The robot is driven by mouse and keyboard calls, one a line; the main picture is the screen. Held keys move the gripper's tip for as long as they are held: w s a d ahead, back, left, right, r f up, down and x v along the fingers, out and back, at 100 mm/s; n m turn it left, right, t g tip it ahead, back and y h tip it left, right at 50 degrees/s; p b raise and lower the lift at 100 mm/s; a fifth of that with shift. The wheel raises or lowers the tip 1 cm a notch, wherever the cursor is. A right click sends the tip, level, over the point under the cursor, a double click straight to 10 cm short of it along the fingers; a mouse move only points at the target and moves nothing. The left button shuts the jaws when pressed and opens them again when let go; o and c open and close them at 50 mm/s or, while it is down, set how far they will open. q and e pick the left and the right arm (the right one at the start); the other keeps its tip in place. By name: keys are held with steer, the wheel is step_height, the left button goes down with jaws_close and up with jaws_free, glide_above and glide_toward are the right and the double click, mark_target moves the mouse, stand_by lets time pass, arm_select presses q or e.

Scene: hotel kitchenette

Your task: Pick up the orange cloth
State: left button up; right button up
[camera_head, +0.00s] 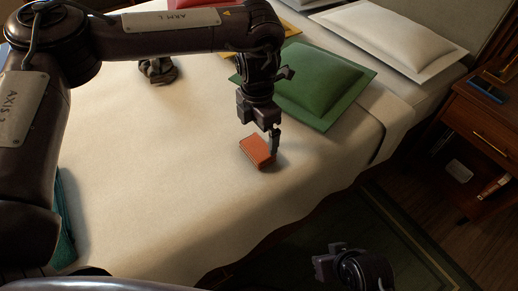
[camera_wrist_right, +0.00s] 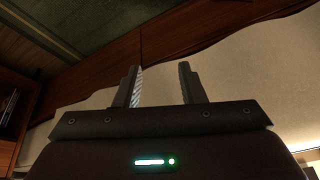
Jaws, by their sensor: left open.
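The orange cloth (camera_head: 256,151) is a small folded rectangle lying on the cream bed cover, left of the green pillow. My left gripper (camera_head: 273,150) points down at the cloth's right edge, with its fingers in front of or beside that edge. It is open, and I cannot tell whether it touches the cloth. My right gripper (camera_head: 340,262) is low at the bottom, off the bed's side; in the right wrist view (camera_wrist_right: 158,85) its two fingers stand apart with nothing held between them.
The bed (camera_head: 150,200) has clear cover around the cloth. A green pillow (camera_head: 317,82) and a white pillow (camera_head: 390,38) lie behind. A dark crumpled item (camera_head: 157,70) lies at the back left. A wooden nightstand (camera_head: 485,120) stands at the right, above a dark rug (camera_head: 365,245).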

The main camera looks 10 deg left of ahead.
mark_target(257, 146)
arm_select(q)
steer(key=shift+w+a+f, duration=0.1)
steer(key=shift+a+f, duration=0.15)
steer(key=shift+f, duration=1)
step_height(257, 146, down, 4)
steer(key=shift+w+f+b, duration=0.15)
steer(key=shift+b, duration=0.65)
steer(key=shift+f, duration=0.4)
arm_select(e)
steer(key=shift+w+a+t+y, duration=0.2)
steer(key=shift+a+t+y, duration=0.1)
steer(key=shift+a, duration=0.3)
steer(key=shift+w+a+t+y, duration=0.2)
steer(key=shift+a+t, duration=0.1)
steer(key=shift+a, duration=0.25)
arm_select(q)
steer(key=shift+c, duration=0.3)
steer(key=c, duration=0.6)
steer(key=shift+r+p, duration=2.55)
steer(key=shift+r, duration=7.5)
steer(key=shift+c, duration=0.2)
arm_select(e)
steer(key=s+d+r+g+h, duration=0.1)
steer(key=s+d+g+h, duration=0.1)
steer(key=d, duration=0.4)
steer(key=shift+s+r+m+g, duration=0.25)
steer(key=shift+m+g, duration=0.15)
steer(key=shift+g, duration=0.2)
